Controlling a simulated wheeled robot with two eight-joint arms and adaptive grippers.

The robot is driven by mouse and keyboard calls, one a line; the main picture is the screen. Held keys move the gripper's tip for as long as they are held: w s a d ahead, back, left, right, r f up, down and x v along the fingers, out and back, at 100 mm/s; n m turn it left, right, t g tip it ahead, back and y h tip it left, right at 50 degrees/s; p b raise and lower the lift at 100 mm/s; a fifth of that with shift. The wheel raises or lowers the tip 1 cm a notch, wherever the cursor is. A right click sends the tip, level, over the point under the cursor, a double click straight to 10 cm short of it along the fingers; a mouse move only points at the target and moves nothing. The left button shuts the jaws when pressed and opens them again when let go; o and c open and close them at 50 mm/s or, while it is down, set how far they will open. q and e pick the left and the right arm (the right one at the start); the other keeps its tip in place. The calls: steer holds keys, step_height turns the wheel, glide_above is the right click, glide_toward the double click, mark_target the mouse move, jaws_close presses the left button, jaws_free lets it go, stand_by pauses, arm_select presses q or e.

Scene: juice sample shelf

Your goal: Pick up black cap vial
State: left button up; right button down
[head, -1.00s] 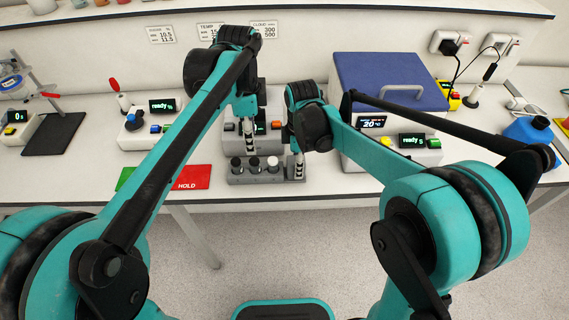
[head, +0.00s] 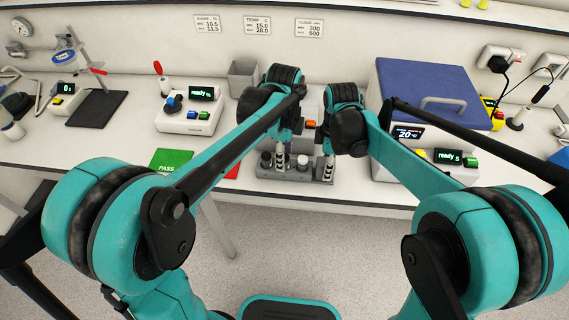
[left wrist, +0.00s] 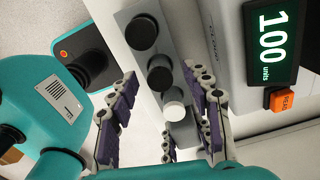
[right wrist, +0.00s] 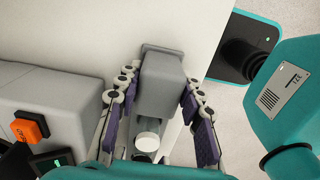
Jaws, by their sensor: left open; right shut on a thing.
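A grey rack (head: 268,174) holds a row of capped vials. In the left wrist view, a black cap vial (left wrist: 142,34) is at the top, a second black cap vial (left wrist: 160,74) is in the middle, and a white cap vial (left wrist: 173,103) is below. My left gripper (left wrist: 160,112) is open over the row, its fingers on either side; in the head view it hides the middle vial. My right gripper (right wrist: 157,112) is shut on the rack's raised grey end block (right wrist: 163,85), beside the white cap vial, which also shows in the right wrist view (right wrist: 147,141).
A reader with a "100 units" display (left wrist: 270,42) and an orange button stands close behind the rack. A blue-lidded box (head: 425,85) is to the right. A green pass mat (head: 170,161) and a red mat (head: 233,171) lie left of the rack. A grey bin (head: 243,79) stands behind.

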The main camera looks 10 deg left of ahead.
arm_select(q)
steer(key=shift+f, duration=0.55)
jaws_close()
step_height(320, 180, up, 10)
stand_by(0.3)
arm_select(e)
steer(key=c, duration=0.9)
jaws_free()
